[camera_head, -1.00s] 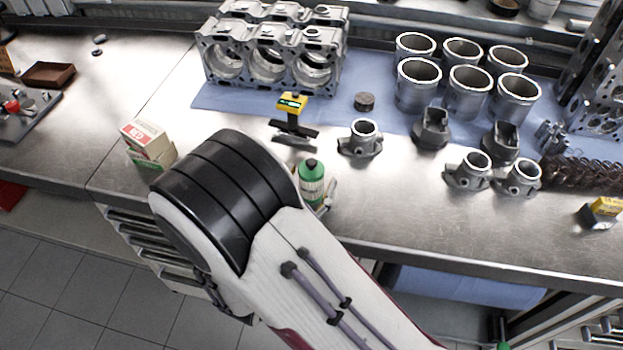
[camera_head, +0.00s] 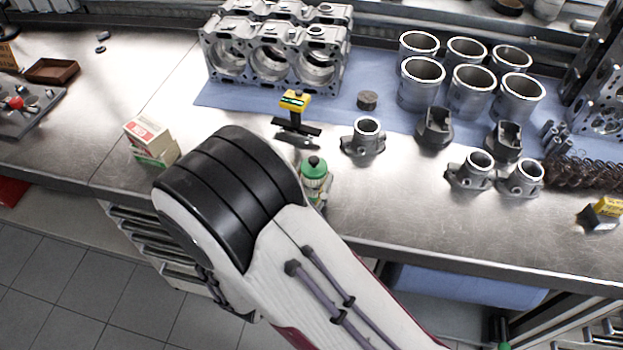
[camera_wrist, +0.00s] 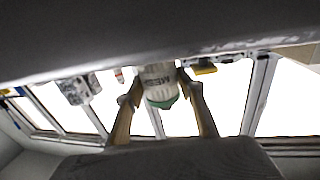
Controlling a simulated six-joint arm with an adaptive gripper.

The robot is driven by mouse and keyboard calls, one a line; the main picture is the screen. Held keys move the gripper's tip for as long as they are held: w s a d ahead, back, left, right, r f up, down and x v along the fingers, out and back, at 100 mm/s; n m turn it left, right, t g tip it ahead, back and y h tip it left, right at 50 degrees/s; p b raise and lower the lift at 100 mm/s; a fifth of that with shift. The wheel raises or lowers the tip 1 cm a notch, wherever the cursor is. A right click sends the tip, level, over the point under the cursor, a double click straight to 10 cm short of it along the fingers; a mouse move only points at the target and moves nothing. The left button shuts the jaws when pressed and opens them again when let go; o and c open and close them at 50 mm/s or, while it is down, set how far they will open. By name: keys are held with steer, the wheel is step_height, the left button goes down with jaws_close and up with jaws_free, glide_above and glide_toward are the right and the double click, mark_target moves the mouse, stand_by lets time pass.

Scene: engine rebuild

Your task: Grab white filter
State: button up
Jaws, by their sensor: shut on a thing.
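The white filter (camera_wrist: 158,78), a white cylinder with dark lettering and a green end, is between the two fingers of my gripper (camera_wrist: 160,90) in the wrist view. The fingers press on its two sides. In the head view the filter (camera_head: 314,173) shows its green end with a dark tip upward, just past my arm's dark wrist joint. Its lower part and most of my gripper are hidden behind my arm there.
A yellow-topped tool (camera_head: 295,103) stands behind the filter, and a small box (camera_head: 150,140) is to the left. A metal housing (camera_head: 364,138) is to the right. The engine block (camera_head: 275,48) and cylinder sleeves (camera_head: 420,82) stand farther back. The bench front edge (camera_head: 400,252) is close.

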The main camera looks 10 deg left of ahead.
mark_target(311, 172)
steer(key=shift+r, duration=4.85)
